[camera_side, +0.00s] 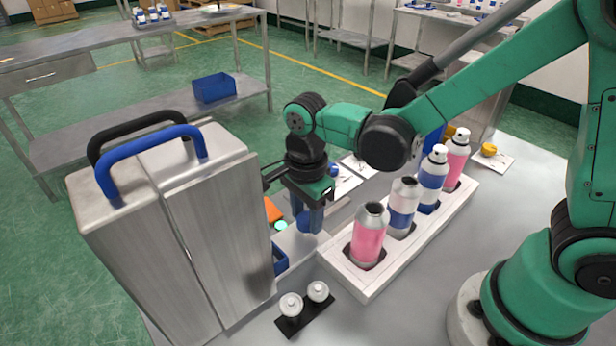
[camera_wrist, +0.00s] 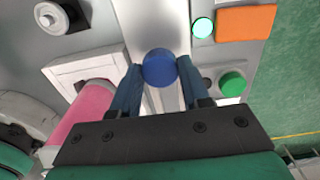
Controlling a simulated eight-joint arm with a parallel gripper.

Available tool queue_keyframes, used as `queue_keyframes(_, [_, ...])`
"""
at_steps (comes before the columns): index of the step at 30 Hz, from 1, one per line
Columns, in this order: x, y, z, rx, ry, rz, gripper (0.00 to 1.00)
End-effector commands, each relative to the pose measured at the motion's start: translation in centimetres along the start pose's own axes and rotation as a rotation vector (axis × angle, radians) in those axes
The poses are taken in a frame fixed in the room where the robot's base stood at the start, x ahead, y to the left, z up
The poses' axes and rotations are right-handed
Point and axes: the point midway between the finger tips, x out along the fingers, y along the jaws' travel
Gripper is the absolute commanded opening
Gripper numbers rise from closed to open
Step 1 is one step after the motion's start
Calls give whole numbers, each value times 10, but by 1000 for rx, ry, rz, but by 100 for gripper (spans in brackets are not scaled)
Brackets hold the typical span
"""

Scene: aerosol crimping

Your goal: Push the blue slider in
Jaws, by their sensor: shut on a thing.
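The blue slider shows as a round blue knob (camera_wrist: 160,68) on a pale metal track in the wrist view. My gripper (camera_wrist: 158,72) has its two dark blue fingers on either side of the knob and is shut on it. In the side view my gripper (camera_side: 309,215) points down beside the steel machine (camera_side: 200,230), between it and the white bottle rack. There the knob is hard to tell from the blue fingers.
The white rack (camera_side: 365,285) holds several pink and blue bottles right of my gripper. An orange block (camera_wrist: 245,22), a lit green button (camera_wrist: 202,28) and a darker green button (camera_wrist: 232,84) lie close by. Two small caps (camera_side: 304,299) stand in front. The machine has blue and black handles.

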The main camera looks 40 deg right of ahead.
Motion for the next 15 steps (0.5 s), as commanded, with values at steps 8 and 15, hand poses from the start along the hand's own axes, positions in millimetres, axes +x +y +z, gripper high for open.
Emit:
queue_keyframes(8, [0,-1,32,-1,-2,-7,0])
queue_keyframes(15, [0,-1,36,-1,-8,-6,0])
